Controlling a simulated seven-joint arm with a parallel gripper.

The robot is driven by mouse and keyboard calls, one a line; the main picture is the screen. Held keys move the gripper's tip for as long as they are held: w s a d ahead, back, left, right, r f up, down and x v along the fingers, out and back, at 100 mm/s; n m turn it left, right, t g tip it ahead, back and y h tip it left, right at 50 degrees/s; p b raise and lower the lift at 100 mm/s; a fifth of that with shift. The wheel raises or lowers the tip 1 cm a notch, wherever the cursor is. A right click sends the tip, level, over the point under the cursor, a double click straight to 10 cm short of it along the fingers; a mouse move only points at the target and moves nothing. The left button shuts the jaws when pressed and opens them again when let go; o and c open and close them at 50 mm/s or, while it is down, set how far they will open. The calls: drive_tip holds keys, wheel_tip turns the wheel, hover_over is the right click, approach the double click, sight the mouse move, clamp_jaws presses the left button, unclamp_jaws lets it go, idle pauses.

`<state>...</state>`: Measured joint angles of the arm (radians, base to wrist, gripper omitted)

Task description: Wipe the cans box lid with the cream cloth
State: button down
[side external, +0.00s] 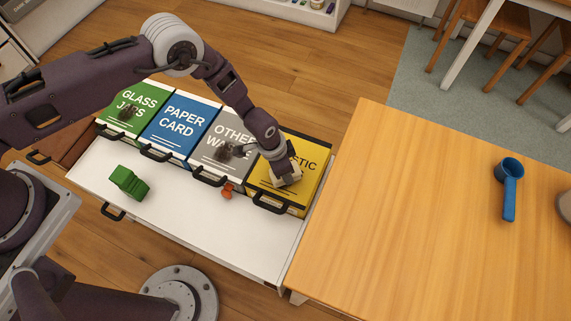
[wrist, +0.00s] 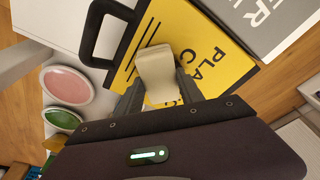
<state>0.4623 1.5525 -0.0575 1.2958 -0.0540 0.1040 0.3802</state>
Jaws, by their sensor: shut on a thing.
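The yellow box lid (side external: 312,152), lettered "PLASTIC" with part of the wording covered, is the rightmost of the row of bins in the side view. It fills the middle of the wrist view (wrist: 215,45). My gripper (wrist: 160,88) is shut on the cream cloth (wrist: 156,62), which sticks out beyond the fingers as a folded pad. In the side view the cloth (side external: 288,181) is at the front half of the yellow lid, low over it or touching it; I cannot tell which. No dark smudge shows on the visible part of this lid.
Green (side external: 139,100), blue (side external: 180,122) and grey (side external: 222,140) lids stand left, dark smudges on green and grey. A green object (side external: 130,181) and an orange-red one (side external: 227,191) lie on the white surface in front. A wooden table (side external: 420,200) with a blue scoop (side external: 510,185) stands right.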

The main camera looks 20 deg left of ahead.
drive_tip(key=s, duration=0.4)
drive_tip(key=shift+s+r, duration=0.3)
drive_tip(key=shift+s, duration=0.1)
drive_tip(key=shift+w+f, duration=0.2)
drive_tip(key=shift+w, duration=0.9)
drive_tip(key=shift+w+f, duration=0.2)
drive_tip(key=shift+w, duration=2.05)
drive_tip(key=shift+w+r, duration=0.1)
drive_tip(key=shift+w, duration=0.1)
drive_tip(key=shift+r, duration=3.95)
